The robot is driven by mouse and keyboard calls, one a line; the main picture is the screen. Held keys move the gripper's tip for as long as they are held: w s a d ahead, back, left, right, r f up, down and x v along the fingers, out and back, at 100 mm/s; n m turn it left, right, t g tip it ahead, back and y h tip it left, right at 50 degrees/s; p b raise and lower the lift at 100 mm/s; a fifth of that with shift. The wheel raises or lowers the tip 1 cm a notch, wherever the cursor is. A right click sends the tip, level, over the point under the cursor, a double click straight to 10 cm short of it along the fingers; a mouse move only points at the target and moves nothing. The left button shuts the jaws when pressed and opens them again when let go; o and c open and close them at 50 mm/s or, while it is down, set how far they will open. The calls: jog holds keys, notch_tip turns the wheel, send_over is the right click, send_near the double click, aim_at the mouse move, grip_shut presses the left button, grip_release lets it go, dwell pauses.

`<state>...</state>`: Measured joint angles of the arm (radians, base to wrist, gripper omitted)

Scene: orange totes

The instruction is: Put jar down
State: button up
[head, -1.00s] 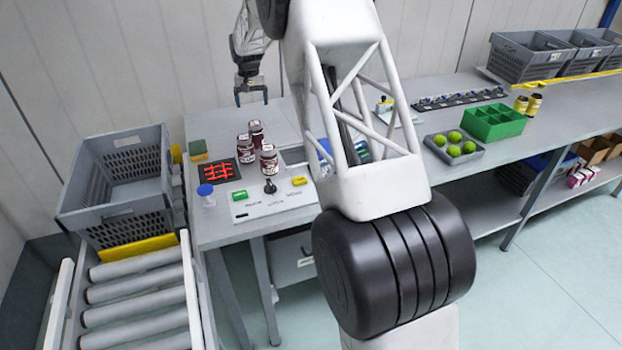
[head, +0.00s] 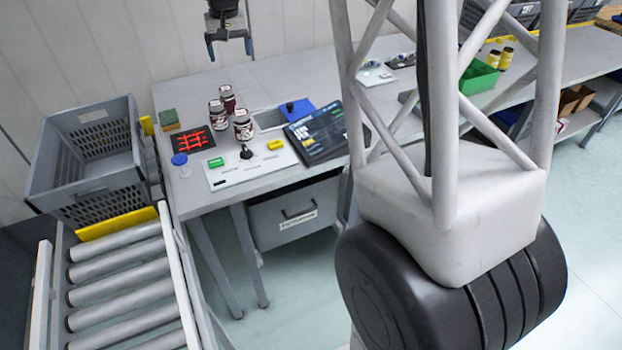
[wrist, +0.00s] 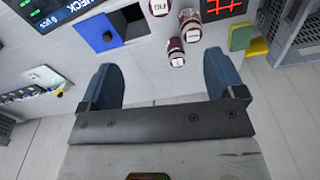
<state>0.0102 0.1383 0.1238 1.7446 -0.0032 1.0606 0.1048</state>
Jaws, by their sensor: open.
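Three dark red jars with white lids stand close together on the grey bench: a front jar (head: 243,125), a left jar (head: 218,114) and a back jar (head: 228,98). In the wrist view the jars show at top centre, one of them (wrist: 175,52) between and beyond the fingers. My gripper (head: 230,47) is at the top of the head view, above and behind the jars. Its two blue fingers (wrist: 160,65) are spread apart with nothing between them. I cannot tell which jar the task means.
A red-grid panel (head: 193,142) lies left of the jars, with a green-and-yellow sponge-like block (head: 169,119) behind it. A control panel (head: 240,170) with a joystick is in front. A dark screen (head: 318,135) and blue plate (head: 299,110) lie right. A grey crate (head: 90,190) stands left.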

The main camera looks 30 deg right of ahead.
jog(key=s+r+t, duration=0.1)
jog(key=s+r, duration=0.2)
jog(key=s, duration=2.3)
jog(key=s+f, duration=0.3)
jog(key=s, duration=0.8)
jog(key=s+f+n, duration=0.1)
jog(key=s+f, duration=0.2)
jog(key=s, duration=0.8)
jog(key=shift+s+a+f+t, duration=0.2)
jog(key=shift+s+f+t, duration=0.1)
jog(key=shift+f+t, duration=0.1)
